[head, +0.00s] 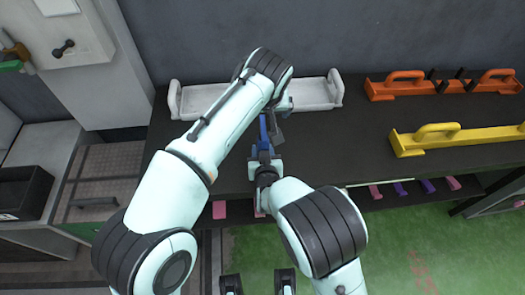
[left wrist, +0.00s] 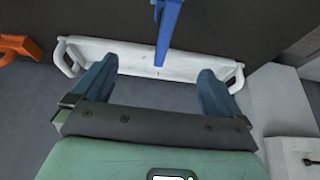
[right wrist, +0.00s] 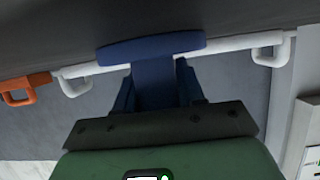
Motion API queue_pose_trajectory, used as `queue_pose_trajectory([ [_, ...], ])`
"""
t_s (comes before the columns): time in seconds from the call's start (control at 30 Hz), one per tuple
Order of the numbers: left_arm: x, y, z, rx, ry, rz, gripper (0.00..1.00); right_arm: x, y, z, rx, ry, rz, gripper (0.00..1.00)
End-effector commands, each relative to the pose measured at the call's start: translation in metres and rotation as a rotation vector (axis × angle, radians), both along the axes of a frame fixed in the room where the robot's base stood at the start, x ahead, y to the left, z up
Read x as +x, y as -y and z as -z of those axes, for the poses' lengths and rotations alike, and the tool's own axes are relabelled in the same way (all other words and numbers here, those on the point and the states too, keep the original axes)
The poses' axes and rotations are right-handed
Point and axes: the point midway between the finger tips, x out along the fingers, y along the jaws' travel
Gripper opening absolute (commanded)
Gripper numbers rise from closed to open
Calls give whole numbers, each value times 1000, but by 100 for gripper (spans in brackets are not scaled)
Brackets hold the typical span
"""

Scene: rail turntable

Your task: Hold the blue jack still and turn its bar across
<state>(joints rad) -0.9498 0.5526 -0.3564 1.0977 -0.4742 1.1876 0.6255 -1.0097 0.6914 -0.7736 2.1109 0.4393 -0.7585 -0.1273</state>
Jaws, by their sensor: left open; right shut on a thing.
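The blue jack (head: 264,143) stands at the middle of the dark bench, partly covered by my arms in the head view. My right gripper (right wrist: 155,82) is shut on the jack's blue body (right wrist: 152,75), below a wide rounded blue piece. My left gripper (left wrist: 157,70) is open and empty. A narrow blue bar (left wrist: 168,25) shows ahead in the left wrist view, its end pointing into the gap between the fingers, touching neither. How far off it is in depth I cannot tell. In the head view the left fingers are mostly hidden by my forearm.
A white handled tray (head: 318,94) lies at the bench's back, behind the jack. An orange handled piece (head: 400,88) and a yellow one (head: 470,137) lie to the right. Dark bench (head: 350,140) between them and the jack is clear. Pink and purple pieces sit under the front edge.

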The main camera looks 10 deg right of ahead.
Motion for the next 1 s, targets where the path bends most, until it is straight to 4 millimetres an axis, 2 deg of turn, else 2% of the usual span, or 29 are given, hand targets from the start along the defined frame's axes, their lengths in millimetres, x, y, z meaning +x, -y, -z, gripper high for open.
queue_pose_trajectory([
  [0.2,0,0,-11,-1,0,0,100,0,0,0,0,-1,1,0],
  [0.43,0,0,-12,0,-1,0,100,0,0,0,0,-1,1,0],
  [0.47,0,0,-12,0,-1,0,100,0,0,0,0,-1,1,45],
  [0.53,0,0,-12,0,-1,0,100,0,0,0,0,-1,1,68],
  [0.87,0,0,-12,0,-1,0,100,-2,0,-1,0,0,0,68],
  [1.0,0,0,-12,0,-1,0,100,-15,-1,-7,3,-1,0,68],
])
